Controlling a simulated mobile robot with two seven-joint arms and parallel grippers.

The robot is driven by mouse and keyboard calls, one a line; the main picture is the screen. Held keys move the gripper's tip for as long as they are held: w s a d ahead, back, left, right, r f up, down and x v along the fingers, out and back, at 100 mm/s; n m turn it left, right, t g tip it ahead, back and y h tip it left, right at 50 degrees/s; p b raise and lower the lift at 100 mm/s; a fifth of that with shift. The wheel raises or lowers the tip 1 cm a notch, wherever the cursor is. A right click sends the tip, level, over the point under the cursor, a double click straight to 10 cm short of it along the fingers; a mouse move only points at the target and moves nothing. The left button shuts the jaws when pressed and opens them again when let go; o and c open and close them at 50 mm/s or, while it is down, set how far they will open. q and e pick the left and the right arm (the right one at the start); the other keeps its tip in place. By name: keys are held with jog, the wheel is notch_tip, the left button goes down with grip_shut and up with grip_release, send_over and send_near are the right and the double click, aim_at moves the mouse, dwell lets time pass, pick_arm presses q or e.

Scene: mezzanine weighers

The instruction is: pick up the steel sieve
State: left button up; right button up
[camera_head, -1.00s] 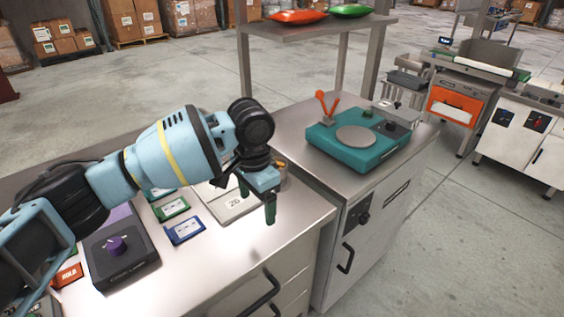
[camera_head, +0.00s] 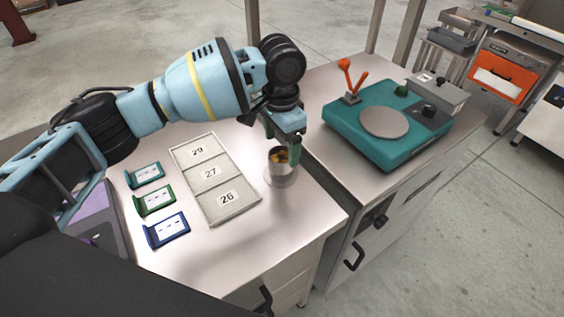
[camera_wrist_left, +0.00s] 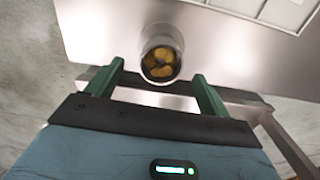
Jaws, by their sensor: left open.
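A round steel vessel (camera_head: 281,178), which looks like the steel sieve, stands upright on the metal counter near its right edge. Yellow-brown pieces show inside it. It also shows in the left wrist view (camera_wrist_left: 161,47), just beyond and between the fingertips. Whether a finger touches the rim I cannot tell. My right gripper is not in view.
A tray numbered 29, 27 and 26 (camera_head: 238,203) lies left of the vessel. Green and blue card holders (camera_head: 165,230) lie farther left. A teal device with a round plate (camera_head: 410,142) and orange prongs stands on the adjoining cabinet. The counter's front is clear.

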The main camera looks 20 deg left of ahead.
aim_at(285, 158)
pick_arm(q)
jog(key=shift+a+f, duration=0.1)
jog(key=shift+f, duration=3.5)
jog(key=shift+w+r, duration=0.1)
jog(key=c, duration=1.3)
jog(key=shift+r, duration=0.55)
jog(key=shift+s+d+r, duration=0.15)
jog(key=shift+d+r, duration=0.15)
jog(key=shift+r, duration=0.35)
jog(key=shift+s+d+r, duration=0.1)
jog(key=shift+d+r, duration=0.2)
jog(key=shift+r, duration=0.3)
jog(key=s+d, duration=0.2)
jog(key=d, duration=0.2)
jog(key=s+d+r, duration=0.1)
jog(key=s+d, duration=0.1)
jog(key=d, duration=0.2)
jog(key=s+d, duration=0.2)
jog(key=d, duration=0.3)
jog(key=shift+s+d+r, duration=0.1)
jog(key=shift+s+r, duration=0.1)
jog(key=shift+s, duration=0.1)
